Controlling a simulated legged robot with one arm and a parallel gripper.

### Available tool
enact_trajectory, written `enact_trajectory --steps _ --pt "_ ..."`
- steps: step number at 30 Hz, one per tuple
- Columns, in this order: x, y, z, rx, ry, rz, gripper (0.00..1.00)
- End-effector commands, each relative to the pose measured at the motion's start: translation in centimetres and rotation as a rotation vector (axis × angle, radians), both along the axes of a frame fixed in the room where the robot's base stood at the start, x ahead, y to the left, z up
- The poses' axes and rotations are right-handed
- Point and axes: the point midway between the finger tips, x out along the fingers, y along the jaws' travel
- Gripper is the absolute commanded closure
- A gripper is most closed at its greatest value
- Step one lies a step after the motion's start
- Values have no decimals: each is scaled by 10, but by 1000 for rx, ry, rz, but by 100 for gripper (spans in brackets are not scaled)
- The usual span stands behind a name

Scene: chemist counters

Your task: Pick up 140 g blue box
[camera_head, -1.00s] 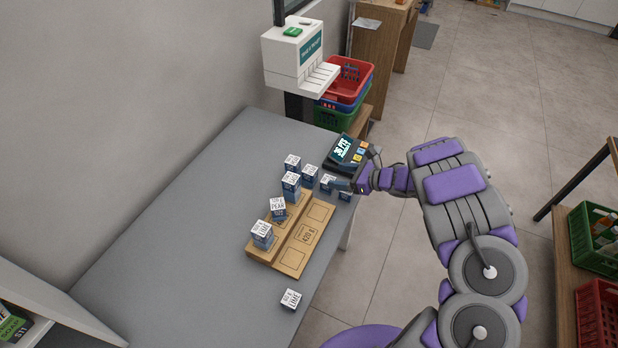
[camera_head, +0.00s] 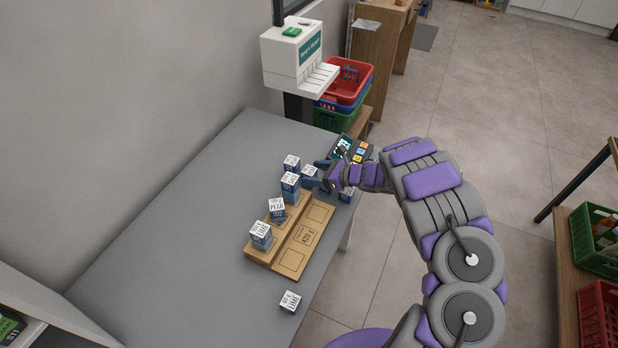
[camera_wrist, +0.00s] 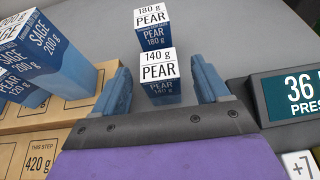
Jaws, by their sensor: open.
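The 140 g blue box (camera_wrist: 159,75), with a white top reading PEAR, stands upright on the grey counter in the wrist view. It sits between the two blue fingers of my open gripper (camera_wrist: 163,90), with gaps visible on both sides. In the head view my gripper (camera_head: 316,173) is low over the far part of the counter, its fingers either side of a small white-topped box (camera_head: 309,171) that appears to be the same one.
A 180 g PEAR box (camera_wrist: 152,26) stands just behind. A display unit (camera_wrist: 292,95) is close on the right. The counter's left part (camera_head: 170,220) is clear.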

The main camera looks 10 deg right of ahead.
Motion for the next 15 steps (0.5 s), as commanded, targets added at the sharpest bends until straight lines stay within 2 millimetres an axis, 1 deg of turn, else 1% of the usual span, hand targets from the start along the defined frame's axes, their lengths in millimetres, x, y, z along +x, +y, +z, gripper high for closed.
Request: enact_trajectory --steps 2,15 --pt "0 0 0 0 0 0 26" --pt "0 -1 0 -1 0 -1 67"
